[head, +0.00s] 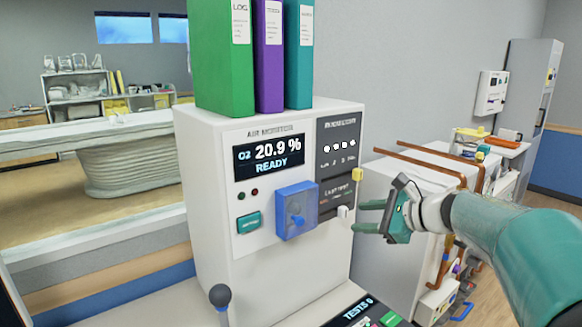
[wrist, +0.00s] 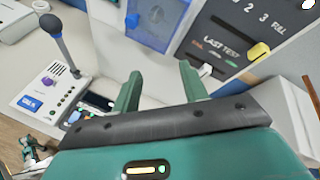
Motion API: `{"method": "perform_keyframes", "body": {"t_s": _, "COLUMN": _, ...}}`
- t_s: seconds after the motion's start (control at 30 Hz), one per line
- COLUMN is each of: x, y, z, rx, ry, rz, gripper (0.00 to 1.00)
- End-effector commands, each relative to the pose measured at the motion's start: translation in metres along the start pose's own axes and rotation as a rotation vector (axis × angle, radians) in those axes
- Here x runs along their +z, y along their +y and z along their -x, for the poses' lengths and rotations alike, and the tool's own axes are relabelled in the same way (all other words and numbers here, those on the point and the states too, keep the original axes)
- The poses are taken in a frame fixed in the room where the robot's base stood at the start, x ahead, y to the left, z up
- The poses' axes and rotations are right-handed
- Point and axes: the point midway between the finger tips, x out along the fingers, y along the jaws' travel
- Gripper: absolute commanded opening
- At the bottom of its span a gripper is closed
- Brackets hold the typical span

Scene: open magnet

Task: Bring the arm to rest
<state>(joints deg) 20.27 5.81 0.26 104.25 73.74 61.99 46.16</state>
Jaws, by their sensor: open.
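My gripper (head: 360,216) is open and empty at the right in the head view. Its green fingers point left, towards the lower right front of the white air monitor (head: 217,160). My teal arm reaches in from the lower right edge. In the wrist view my gripper (wrist: 160,84) shows two separate fingers with nothing between them. A white switch (head: 343,212) and a yellow knob (head: 357,174) on the monitor are close to the fingertips; I see no clear contact. The monitor's display (head: 268,157) reads O2 20.9 % READY.
A blue clear cover (head: 297,210) sticks out from the monitor's front. Green, purple and teal binders (head: 268,55) stand on top. A grey-knobbed stick (head: 219,296) rises below left, also in the wrist view (wrist: 58,42). Copper pipes (head: 430,160) and a white cabinet stand behind my gripper.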

Motion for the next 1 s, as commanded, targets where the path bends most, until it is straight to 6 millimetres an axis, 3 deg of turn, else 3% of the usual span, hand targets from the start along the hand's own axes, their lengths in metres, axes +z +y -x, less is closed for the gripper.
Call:
{"method": "perform_keyframes", "body": {"t_s": 0.1, "x": 0.020, "y": 0.054, "z": 0.007, "rx": 0.115, "ry": 0.094, "rz": 0.240, "gripper": 0.44}}
{"method": "perform_keyframes", "body": {"t_s": 0.27, "x": 0.030, "y": 0.123, "z": 0.025, "rx": 0.276, "ry": 0.206, "rz": 0.575, "gripper": 0.44}}
{"method": "perform_keyframes", "body": {"t_s": 0.4, "x": 0.029, "y": 0.176, "z": 0.048, "rx": 0.420, "ry": 0.289, "rz": 0.876, "gripper": 0.44}}
{"method": "perform_keyframes", "body": {"t_s": 0.6, "x": 0.015, "y": 0.239, "z": 0.087, "rx": 0.632, "ry": 0.384, "rz": 1.312, "gripper": 0.44}}
{"method": "perform_keyframes", "body": {"t_s": 0.8, "x": -0.005, "y": 0.278, "z": 0.120, "rx": 0.823, "ry": 0.454, "rz": 1.683, "gripper": 0.44}}
{"method": "perform_keyframes", "body": {"t_s": 1.0, "x": -0.015, "y": 0.288, "z": 0.133, "rx": 0.904, "ry": 0.479, "rz": 1.824, "gripper": 0.44}}
